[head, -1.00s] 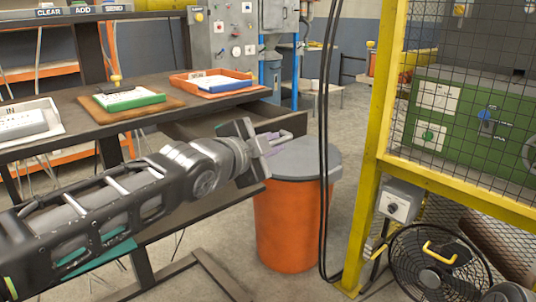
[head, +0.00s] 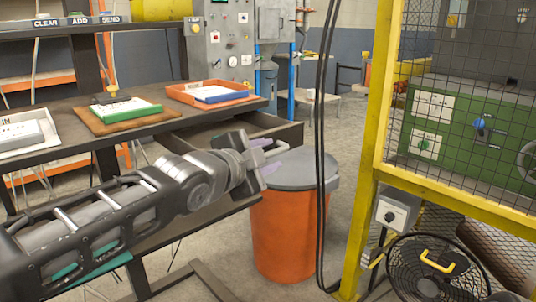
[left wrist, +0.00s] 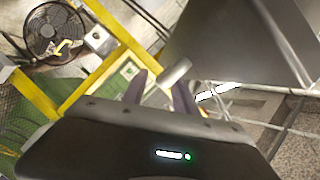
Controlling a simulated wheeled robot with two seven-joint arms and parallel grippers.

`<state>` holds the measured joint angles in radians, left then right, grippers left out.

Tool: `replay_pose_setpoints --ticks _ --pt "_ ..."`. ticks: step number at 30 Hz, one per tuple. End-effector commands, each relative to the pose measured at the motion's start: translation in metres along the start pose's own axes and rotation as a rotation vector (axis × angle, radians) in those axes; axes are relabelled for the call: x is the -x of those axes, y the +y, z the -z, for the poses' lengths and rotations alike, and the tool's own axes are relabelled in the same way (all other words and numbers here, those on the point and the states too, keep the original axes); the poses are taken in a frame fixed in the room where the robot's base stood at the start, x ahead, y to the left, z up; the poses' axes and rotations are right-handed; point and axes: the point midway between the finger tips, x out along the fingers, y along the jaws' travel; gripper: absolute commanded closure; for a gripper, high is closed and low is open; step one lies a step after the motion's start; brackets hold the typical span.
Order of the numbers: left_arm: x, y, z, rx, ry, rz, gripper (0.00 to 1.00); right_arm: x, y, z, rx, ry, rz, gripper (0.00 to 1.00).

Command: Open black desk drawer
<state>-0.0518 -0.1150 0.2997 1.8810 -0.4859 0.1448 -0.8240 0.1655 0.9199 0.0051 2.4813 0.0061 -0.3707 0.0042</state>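The black desk drawer (head: 232,133) stands pulled out from under the dark worktop, its inside showing. A light grey bar handle (head: 275,148) is on its front. In the left wrist view, the drawer front is a dark panel (left wrist: 245,40) and the handle is a grey cylinder (left wrist: 175,73). My left gripper (head: 264,156) is at the handle, its purple fingers apart. In the left wrist view, the gripper (left wrist: 159,92) has a clear gap between its fingers, with the handle end near the right fingertip. Contact cannot be told. My right gripper is not in view.
An orange bin with a grey lid (head: 290,225) stands just beyond the gripper. Black cables (head: 322,150) hang to its right. A yellow guard frame (head: 372,150) and a fan (head: 432,270) stand at the right. Trays (head: 213,92) lie on the worktop (head: 70,112).

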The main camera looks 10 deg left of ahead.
Motion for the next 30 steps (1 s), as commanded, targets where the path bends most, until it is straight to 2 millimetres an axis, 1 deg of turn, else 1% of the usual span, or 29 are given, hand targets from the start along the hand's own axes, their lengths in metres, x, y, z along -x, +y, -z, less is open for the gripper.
replay_pose_setpoints --ticks 5,12,15,19,30 --pt "0.024 -0.005 0.004 0.001 0.003 0.002 0.66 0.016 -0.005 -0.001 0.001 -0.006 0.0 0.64" --pt "0.062 -0.002 0.002 0.0 0.003 0.003 0.66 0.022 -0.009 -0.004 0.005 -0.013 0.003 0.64" --pt "0.071 -0.001 0.002 0.001 0.002 0.002 0.66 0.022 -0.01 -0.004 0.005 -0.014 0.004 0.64" --pt "0.074 0.0 0.0 0.002 0.0 0.0 0.66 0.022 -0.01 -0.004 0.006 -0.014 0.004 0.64" --pt "0.074 0.0 0.0 0.001 0.001 0.0 0.66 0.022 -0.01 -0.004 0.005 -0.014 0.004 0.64"
